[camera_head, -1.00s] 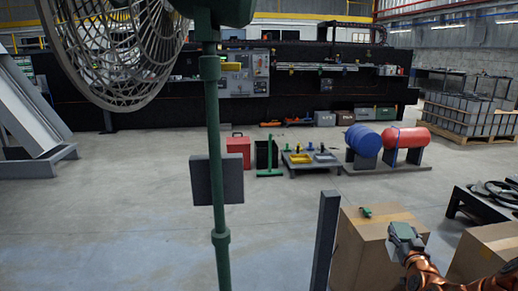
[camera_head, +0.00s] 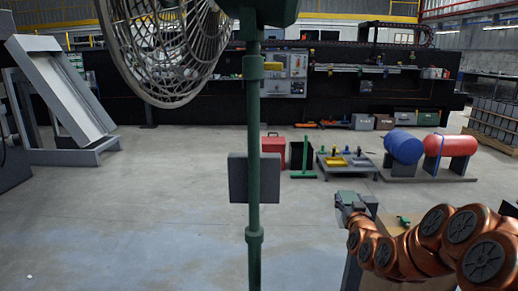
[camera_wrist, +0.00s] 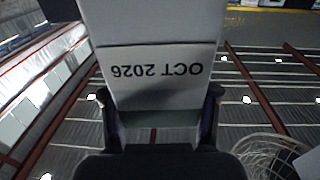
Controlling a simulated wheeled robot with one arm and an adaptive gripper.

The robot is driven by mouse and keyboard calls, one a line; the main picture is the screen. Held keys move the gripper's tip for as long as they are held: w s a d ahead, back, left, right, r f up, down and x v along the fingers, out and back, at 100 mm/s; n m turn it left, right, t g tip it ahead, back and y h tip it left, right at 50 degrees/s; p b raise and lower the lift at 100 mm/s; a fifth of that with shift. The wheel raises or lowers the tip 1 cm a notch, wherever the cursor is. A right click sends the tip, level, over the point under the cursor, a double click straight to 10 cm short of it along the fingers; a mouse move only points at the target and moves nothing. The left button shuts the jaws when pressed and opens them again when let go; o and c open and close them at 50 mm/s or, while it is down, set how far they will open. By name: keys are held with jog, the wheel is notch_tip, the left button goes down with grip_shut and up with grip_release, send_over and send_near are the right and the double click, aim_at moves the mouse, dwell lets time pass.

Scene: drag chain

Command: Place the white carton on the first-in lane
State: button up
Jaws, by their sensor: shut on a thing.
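The white carton (camera_wrist: 155,70) fills the middle of the wrist view, with "OCT 2026" printed on it upside down. My gripper (camera_wrist: 160,95) is shut on it, one finger at each side. In the head view my gripper (camera_head: 352,205) is at the lower right, at the end of my copper arm; I cannot make out the carton there. A pale sloping panel on a grey frame (camera_head: 62,88) stands at the far left, apart from my gripper. No lane is marked, so I cannot tell whether this is the first-in lane.
A fan (camera_head: 165,45) on a green post (camera_head: 254,130) stands close in front. A cardboard box (camera_head: 405,272) is partly hidden under my arm. A red case (camera_head: 273,145), a pallet with tools (camera_head: 345,163) and drums (camera_head: 403,147) stand farther back. The floor at left centre is clear.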

jog(key=w+a+r+n+y, duration=0.15)
jog(key=a+r, duration=0.25)
jog(key=a, duration=0.7)
notch_tip(320, 180, up, 32)
jog(key=p, duration=3.3)
jog(key=shift+d+r, duration=0.2)
jog(key=shift+r, duration=0.05)
jog(key=shift+m, duration=0.25)
jog(key=shift+d, duration=0.1)
